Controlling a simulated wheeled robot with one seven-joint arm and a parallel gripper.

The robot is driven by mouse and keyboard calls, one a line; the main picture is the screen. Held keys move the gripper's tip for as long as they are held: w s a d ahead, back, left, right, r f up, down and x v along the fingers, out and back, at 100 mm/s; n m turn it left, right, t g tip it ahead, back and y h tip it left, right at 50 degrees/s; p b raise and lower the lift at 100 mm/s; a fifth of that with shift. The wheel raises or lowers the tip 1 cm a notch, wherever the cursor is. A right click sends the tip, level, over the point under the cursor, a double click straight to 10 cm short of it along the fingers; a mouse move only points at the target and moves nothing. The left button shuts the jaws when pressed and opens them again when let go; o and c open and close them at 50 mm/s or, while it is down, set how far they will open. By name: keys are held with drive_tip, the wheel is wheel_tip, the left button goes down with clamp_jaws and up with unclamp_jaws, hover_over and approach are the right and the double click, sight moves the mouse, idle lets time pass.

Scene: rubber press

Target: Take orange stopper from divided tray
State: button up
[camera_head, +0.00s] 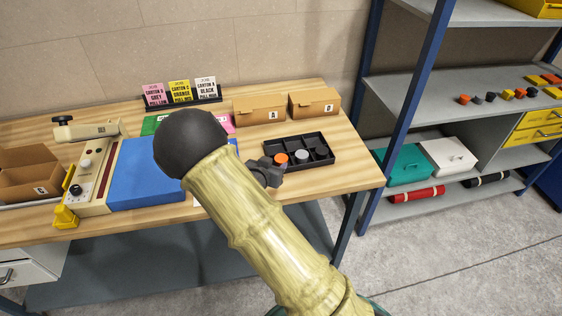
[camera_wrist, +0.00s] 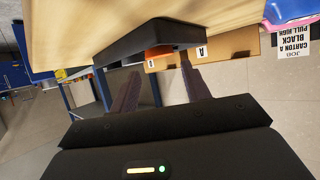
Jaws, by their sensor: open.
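The black divided tray (camera_head: 316,165) lies on the right part of the wooden table. The orange stopper (camera_head: 281,158) stands in a left compartment, with a grey stopper (camera_head: 302,156) beside it on the right. My dark gripper (camera_head: 264,172) is at the tray's left front corner, close to the orange stopper. In the wrist view, tilted nearly upside down, the tray (camera_wrist: 150,38) shows edge-on beyond my gripper (camera_wrist: 160,68). Its two fingers are apart with nothing between them. A piece of the orange stopper (camera_wrist: 158,53) shows past the tray rim; most of it is hidden.
Two cardboard cartons (camera_head: 259,109) (camera_head: 314,103) stand behind the tray. A blue pad (camera_head: 150,180) and a press (camera_head: 90,170) are to the left. Labelled cards (camera_head: 181,92) stand at the back. A shelf rack (camera_head: 440,100) rises right of the table.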

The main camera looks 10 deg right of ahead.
sight(281, 158)
drive_tip(key=p+x, duration=0.1)
drive_tip(key=x, duration=0.4)
drive_tip(key=shift+d+f, duration=0.1)
idle(0.4)
drive_tip(key=c, duration=0.6)
